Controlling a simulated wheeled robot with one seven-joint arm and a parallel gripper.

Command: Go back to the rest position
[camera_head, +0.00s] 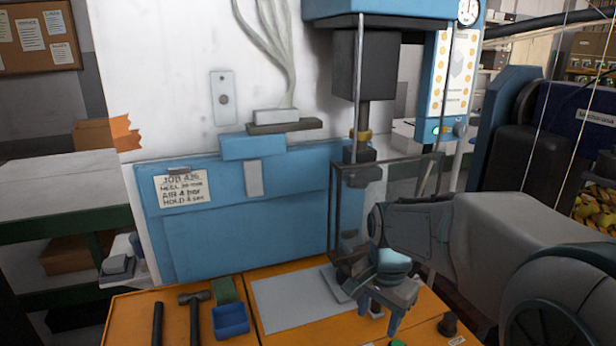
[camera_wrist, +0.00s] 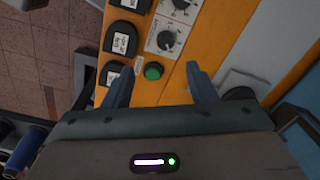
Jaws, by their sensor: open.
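My gripper (camera_head: 380,310) hangs at the end of my arm over the orange bench (camera_head: 255,264), in front of the blue press (camera_head: 365,70). In the wrist view my gripper (camera_wrist: 160,82) is open, with its two dark fingers apart and nothing between them. A green button (camera_wrist: 153,71) on the orange panel (camera_wrist: 180,82) lies below the gap between the fingers. I cannot tell whether the fingertips touch the panel.
A blue tray (camera_head: 231,320) and a hammer (camera_head: 195,315) lie at the bench's left. Black knobs (camera_wrist: 167,40) and labelled black controls (camera_wrist: 119,38) are close to the fingers. A wire-framed guard (camera_head: 334,210) stands around the press, beside my arm.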

